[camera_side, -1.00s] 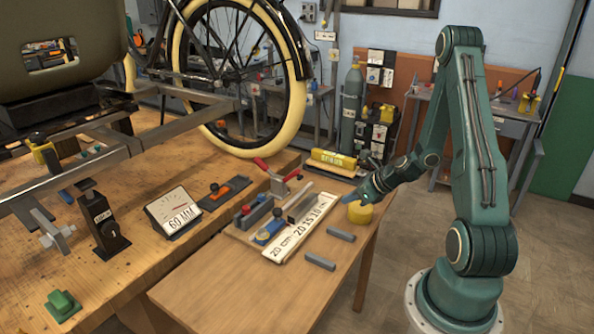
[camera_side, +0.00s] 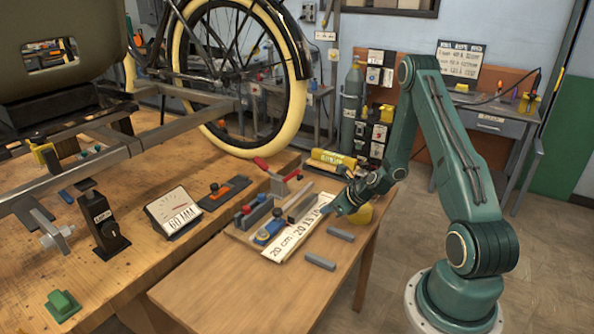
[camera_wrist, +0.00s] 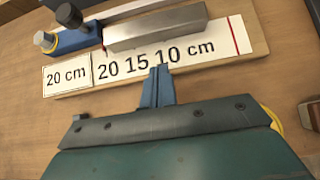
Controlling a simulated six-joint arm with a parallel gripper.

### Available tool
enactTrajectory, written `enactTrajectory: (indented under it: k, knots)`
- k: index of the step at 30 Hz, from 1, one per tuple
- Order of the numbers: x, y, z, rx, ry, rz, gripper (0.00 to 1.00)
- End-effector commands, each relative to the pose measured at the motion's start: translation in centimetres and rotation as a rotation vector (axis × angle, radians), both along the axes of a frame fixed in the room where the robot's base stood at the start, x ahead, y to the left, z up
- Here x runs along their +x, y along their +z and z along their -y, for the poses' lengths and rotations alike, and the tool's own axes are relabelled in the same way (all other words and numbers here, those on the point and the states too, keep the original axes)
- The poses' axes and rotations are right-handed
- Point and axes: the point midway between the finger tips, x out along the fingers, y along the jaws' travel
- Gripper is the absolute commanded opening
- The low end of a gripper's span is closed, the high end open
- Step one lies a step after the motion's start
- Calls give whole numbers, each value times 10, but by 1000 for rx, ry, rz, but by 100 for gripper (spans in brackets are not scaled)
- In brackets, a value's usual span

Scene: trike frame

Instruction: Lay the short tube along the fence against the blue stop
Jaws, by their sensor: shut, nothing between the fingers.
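A bright metal bar, which looks like the short tube (camera_wrist: 160,30), lies on the board (camera_wrist: 245,62) behind the printed 20 15 10 cm scale; it also shows in the side view (camera_side: 300,208). A paler strip, likely the fence (camera_wrist: 140,9), runs along its far side. The blue stop (camera_wrist: 78,40), with a dark knob, is at the bar's left end; it also shows in the side view (camera_side: 268,231). I cannot tell whether they touch. My gripper (camera_wrist: 158,72) is shut and empty, in front of the bar, its tips near the scale. It is at the board's right in the side view (camera_side: 328,209).
Two loose grey pieces lie on the bare table front, one nearer the gripper (camera_side: 341,234) and one lower (camera_side: 320,261). A yellow object (camera_side: 361,214) is beside my gripper. A red-handled clamp (camera_side: 277,178) stands behind the board.

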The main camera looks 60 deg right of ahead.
Motion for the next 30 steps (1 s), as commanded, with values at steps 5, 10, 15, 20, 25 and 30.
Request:
enactTrajectory:
  k: [5, 10, 15, 20, 25, 30]
  knots:
    - [24, -4, 0, -3, 4, 2, 0]
    - [38, -4, 0, -2, 2, 1, 0]
    - [44, -4, 0, -1, -1, 0, 0]
    - [44, -4, 1, -1, -1, 0, 0]
    - [44, -4, 0, -1, -1, 0, 0]
    - [55, -4, 0, -2, 4, 0, 0]
